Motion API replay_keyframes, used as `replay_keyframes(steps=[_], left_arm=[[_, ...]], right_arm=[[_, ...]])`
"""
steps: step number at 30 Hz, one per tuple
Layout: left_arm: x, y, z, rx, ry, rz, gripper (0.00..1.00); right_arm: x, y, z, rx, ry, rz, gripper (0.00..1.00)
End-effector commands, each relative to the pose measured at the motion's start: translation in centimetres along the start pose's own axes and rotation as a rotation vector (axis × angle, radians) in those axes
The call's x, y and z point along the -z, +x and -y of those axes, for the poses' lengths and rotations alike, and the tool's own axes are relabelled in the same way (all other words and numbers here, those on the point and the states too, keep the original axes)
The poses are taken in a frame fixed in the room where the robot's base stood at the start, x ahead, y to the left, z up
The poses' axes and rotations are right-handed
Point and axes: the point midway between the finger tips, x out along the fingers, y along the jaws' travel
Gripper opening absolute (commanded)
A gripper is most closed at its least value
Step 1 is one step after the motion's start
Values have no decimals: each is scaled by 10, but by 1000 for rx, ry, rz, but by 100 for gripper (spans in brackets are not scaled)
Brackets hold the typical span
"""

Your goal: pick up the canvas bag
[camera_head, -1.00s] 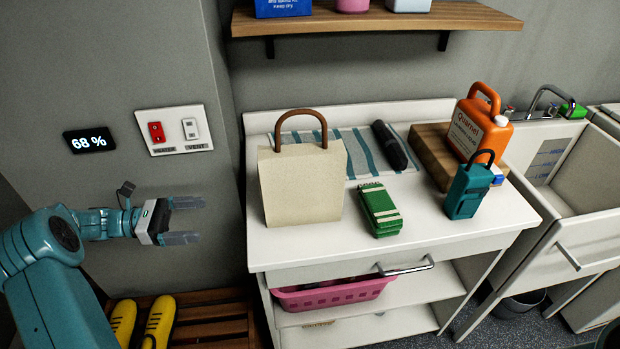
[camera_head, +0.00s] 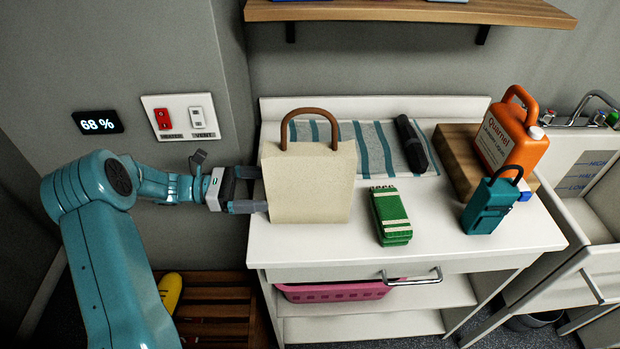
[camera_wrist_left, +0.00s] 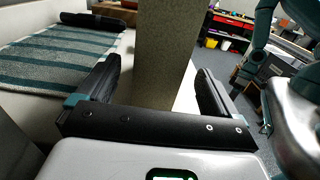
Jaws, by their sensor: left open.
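The canvas bag (camera_head: 310,185) is a cream, boxy bag with a brown arched handle (camera_head: 310,112). It stands upright at the left end of the white counter. My left gripper (camera_head: 250,190) is at the bag's left side, pointing right at it, with its fingers open. In the left wrist view the bag (camera_wrist_left: 163,50) shows as a narrow upright side between the two open fingers (camera_wrist_left: 158,95). I cannot tell whether either finger touches it. My right gripper does not show in the head view; an arm at the right of the wrist view is too partial to judge.
A striped towel (camera_head: 372,148) with a dark rolled item (camera_head: 411,143) lies behind the bag. A green banded bundle (camera_head: 390,215), a teal padlock-shaped thing (camera_head: 490,205) and an orange jug (camera_head: 512,140) on a wooden block stand to the right. Bare counter (camera_head: 330,245) lies in front.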

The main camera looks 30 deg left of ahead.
Motion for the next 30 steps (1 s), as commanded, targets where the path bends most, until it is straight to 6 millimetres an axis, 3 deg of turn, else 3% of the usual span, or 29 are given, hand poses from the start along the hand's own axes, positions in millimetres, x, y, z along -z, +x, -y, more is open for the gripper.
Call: replay_keyframes(steps=[8, 16, 23, 27, 29, 30], left_arm=[[0, 23, -1, 4, -2, 0, 94], [3, 65, -2, 4, -2, 0, 94], [5, 68, -3, 2, -1, 0, 94], [5, 68, -3, 2, -1, -1, 48], [5, 68, -3, 2, -1, -1, 28], [4, 68, -3, 2, 0, 0, 23]], right_arm=[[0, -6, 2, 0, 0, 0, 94], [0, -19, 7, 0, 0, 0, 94], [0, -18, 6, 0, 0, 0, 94], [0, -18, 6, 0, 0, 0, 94], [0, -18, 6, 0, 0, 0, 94], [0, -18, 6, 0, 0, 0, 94]])
